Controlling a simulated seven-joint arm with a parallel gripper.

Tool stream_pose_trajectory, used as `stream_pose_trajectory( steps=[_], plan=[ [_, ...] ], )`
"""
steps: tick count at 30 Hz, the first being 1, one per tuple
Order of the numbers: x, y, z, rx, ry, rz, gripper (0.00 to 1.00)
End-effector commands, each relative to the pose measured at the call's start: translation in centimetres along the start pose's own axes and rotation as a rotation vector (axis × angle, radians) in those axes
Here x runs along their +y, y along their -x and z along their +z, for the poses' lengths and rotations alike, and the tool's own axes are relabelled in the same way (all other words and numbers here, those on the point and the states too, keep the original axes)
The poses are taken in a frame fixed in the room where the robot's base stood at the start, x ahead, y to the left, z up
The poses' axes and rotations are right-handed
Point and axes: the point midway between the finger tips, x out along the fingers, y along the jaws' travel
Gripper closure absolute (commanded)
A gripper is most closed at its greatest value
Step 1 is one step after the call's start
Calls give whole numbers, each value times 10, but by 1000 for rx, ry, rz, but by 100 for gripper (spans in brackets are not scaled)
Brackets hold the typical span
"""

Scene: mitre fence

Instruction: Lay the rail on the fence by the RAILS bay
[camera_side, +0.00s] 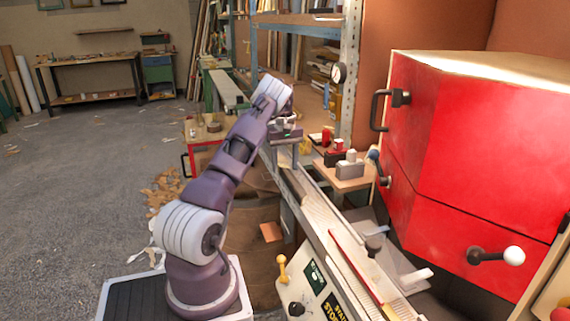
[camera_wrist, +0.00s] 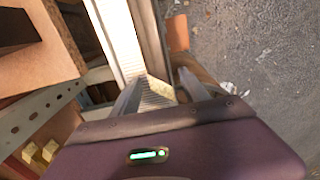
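My gripper (camera_side: 286,156) is over the far end of a long, pale ribbed bench or fence (camera_side: 322,212) in the side view. In the wrist view, my gripper (camera_wrist: 159,78) has its two grey fingers well apart. The ribbed surface (camera_wrist: 155,98) and a small pale tan patch show between them, and I see nothing clasped. A thin red-edged strip (camera_side: 356,262), possibly the rail, lies along the near part of the bench, well away from my gripper. I cannot make out a RAILS label.
A large red cabinet (camera_side: 466,150) with black handles stands right of the bench. A small wooden shelf (camera_side: 345,180) with red and grey items is beside the bench. A control panel (camera_side: 310,288) with a yellow-knobbed lever is at the near end. Open floor (camera_side: 85,170) lies left.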

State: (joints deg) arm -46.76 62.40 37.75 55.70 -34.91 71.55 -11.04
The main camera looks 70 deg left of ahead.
Motion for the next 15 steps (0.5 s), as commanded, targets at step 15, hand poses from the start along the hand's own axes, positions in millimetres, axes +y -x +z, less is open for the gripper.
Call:
stream_pose_trajectory(
  steps=[15],
  plan=[
    [0, 44, -1, 4, -1, 3, 46]
  ],
)
